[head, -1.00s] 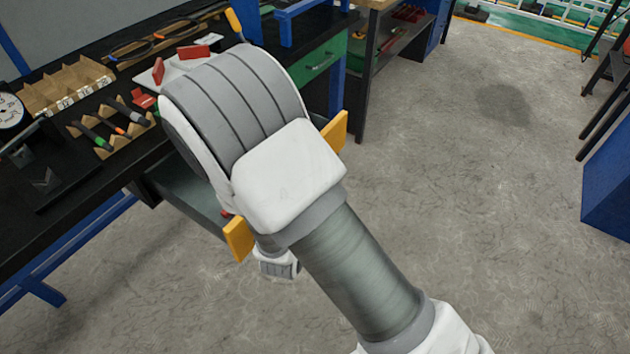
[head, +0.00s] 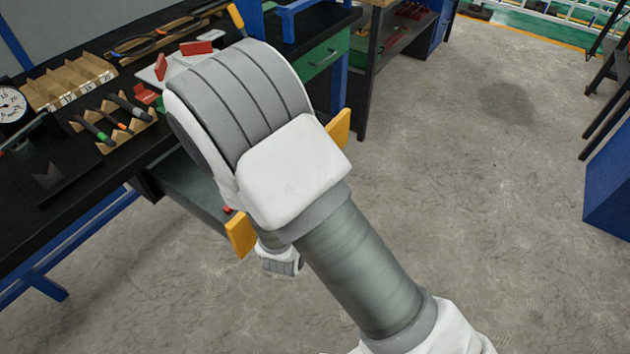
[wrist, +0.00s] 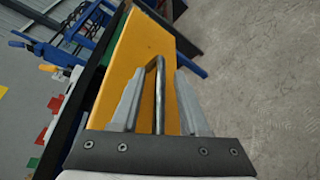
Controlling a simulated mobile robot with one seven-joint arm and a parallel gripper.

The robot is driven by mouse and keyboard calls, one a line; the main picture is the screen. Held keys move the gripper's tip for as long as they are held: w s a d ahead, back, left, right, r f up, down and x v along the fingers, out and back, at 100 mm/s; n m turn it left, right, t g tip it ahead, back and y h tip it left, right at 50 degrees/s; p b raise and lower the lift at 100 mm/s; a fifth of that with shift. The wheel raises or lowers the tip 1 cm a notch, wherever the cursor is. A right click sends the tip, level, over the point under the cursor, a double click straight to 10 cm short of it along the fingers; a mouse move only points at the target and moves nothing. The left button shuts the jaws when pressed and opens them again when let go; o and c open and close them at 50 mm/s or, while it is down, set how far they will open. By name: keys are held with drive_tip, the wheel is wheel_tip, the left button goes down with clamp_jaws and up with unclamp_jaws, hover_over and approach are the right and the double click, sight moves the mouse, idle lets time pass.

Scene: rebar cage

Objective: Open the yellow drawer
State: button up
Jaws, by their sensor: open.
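The yellow drawer (head: 240,236) stands out from under the black workbench in the head view, with its grey side and part of its inside showing. My arm covers the middle of its front. In the wrist view its yellow front (wrist: 143,52) fills the middle, with a metal bar handle (wrist: 159,100) on it. My gripper (wrist: 162,72) is open, with one finger on each side of the handle. I cannot tell whether either finger touches it. In the head view my gripper is hidden behind my arm.
The black workbench (head: 60,190) carries a dial gauge (head: 10,104), a cardboard bin row (head: 72,82) and a rack of pens or tools (head: 118,125). A green drawer (head: 322,60) is at the back. Open concrete floor lies at the right, with a blue cabinet (head: 610,185) at the edge.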

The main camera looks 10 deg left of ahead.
drive_tip(key=p+v, duration=0.1)
drive_tip(key=v, duration=1.6)
drive_tip(key=shift+s, duration=0.2)
drive_tip(key=shift+r, duration=0.1)
